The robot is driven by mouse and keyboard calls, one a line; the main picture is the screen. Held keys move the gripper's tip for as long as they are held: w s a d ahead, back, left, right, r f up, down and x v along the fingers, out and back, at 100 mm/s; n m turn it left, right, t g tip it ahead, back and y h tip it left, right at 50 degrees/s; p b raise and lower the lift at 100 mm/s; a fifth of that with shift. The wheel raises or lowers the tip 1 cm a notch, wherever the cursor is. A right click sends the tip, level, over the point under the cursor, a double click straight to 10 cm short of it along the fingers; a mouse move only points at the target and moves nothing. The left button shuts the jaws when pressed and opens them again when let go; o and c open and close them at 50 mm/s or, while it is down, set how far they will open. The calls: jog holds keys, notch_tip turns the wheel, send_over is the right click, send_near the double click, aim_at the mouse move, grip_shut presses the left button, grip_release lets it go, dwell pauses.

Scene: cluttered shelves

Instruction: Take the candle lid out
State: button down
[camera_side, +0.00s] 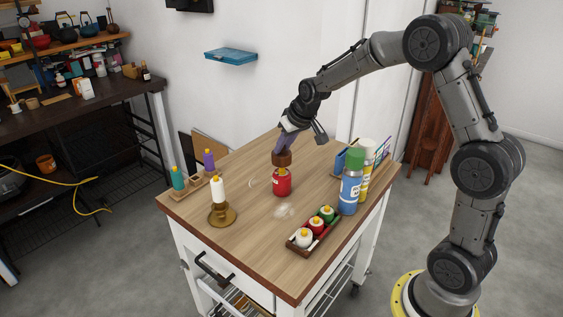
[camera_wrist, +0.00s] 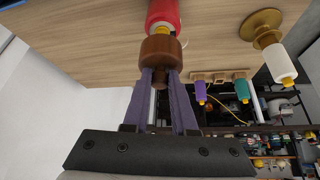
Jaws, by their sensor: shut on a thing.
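My gripper (camera_side: 285,146) has purple fingers. It is shut on the knob of a brown wooden lid (camera_side: 282,158), and the lid also shows in the wrist view (camera_wrist: 160,48). The red candle (camera_side: 282,183) stands upright on the wooden table, directly under the lid. In the wrist view the red candle (camera_wrist: 163,12) shows just beyond the lid, with its yellow tip between the two. The lid appears slightly above the candle; the exact gap is hard to tell.
On the table (camera_side: 240,160) stand a white candle on a brass holder (camera_side: 222,214), a tray of small candles (camera_side: 313,231), spray cans (camera_side: 351,185), and a wooden rack with purple and teal candles (camera_side: 194,186). A small clear item lies near the red candle.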

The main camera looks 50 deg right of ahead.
jog(key=shift+r, duration=1.55)
